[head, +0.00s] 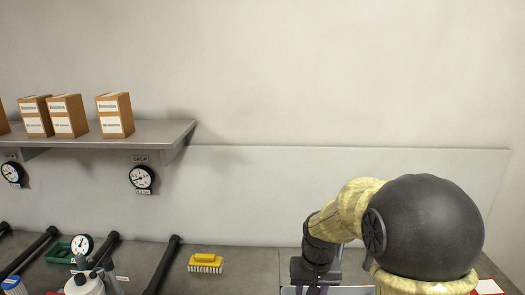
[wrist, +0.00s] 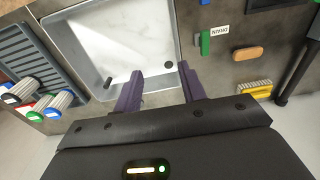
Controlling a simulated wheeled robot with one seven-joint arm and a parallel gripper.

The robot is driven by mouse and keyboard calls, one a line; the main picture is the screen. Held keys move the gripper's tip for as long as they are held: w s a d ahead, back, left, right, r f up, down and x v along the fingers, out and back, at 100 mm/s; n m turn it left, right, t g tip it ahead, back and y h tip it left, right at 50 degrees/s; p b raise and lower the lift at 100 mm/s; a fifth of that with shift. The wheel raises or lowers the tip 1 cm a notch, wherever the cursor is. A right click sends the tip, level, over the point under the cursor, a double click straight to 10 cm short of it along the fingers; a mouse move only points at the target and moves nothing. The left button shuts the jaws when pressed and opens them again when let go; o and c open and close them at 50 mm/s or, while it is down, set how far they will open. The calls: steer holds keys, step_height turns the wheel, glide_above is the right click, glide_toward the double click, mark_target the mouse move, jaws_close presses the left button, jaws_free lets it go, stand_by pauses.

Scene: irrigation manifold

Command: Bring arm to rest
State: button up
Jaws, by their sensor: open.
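My gripper (wrist: 162,92) shows in the wrist view with its two dark purple fingers apart and nothing between them. It is over the near edge of a pale square basin (wrist: 125,40).
In the head view, a yellow brush (head: 206,263) lies on the grey bench, with black pipes (head: 163,265) to its left. Boxes (head: 115,115) stand on a wall shelf (head: 150,133) above gauges (head: 142,178). The wrist view shows a grey drainer (wrist: 45,60) and a green-handled DRAIN valve (wrist: 205,43).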

steer(key=s+d+t, duration=0.2)
steer(key=s+d, duration=0.1)
steer(key=s, duration=0.8)
steer(key=shift+s+d+f, duration=0.2)
steer(key=shift+s+d, duration=0.05)
steer(key=shift+d, duration=0.05)
steer(key=shift+c, duration=0.5)
